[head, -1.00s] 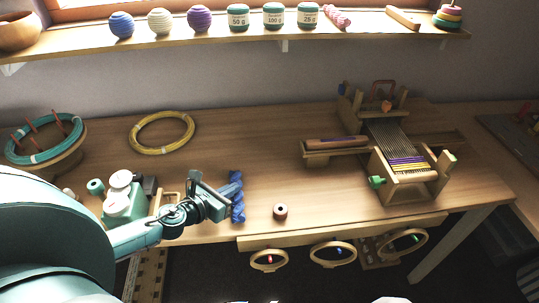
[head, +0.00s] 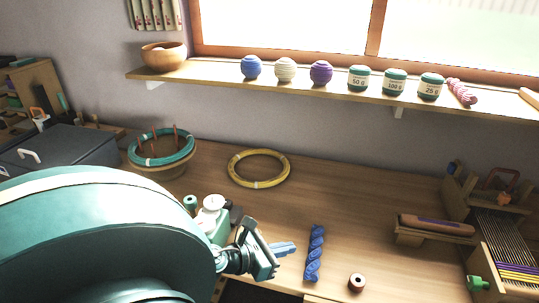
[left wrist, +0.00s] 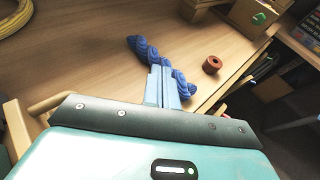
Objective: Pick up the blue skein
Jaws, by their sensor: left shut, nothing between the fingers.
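The blue skein (head: 315,252) is a twisted hank lying on the wooden table, left of a small brown spool. My left gripper (head: 284,248) is just left of the skein in the head view, with its light blue fingers shut and empty, pointing toward it. A gap of table shows between fingertips and skein there. In the left wrist view, the shut fingers (left wrist: 158,85) cover the middle of the skein (left wrist: 143,47), whose ends show on both sides. My right gripper is in neither view.
The brown spool (head: 356,282) stands right of the skein. A green and white device (head: 213,219) is beside my left gripper. A yellow ring (head: 259,168) lies farther back, and a loom (head: 505,240) stands at right. The table between them is clear.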

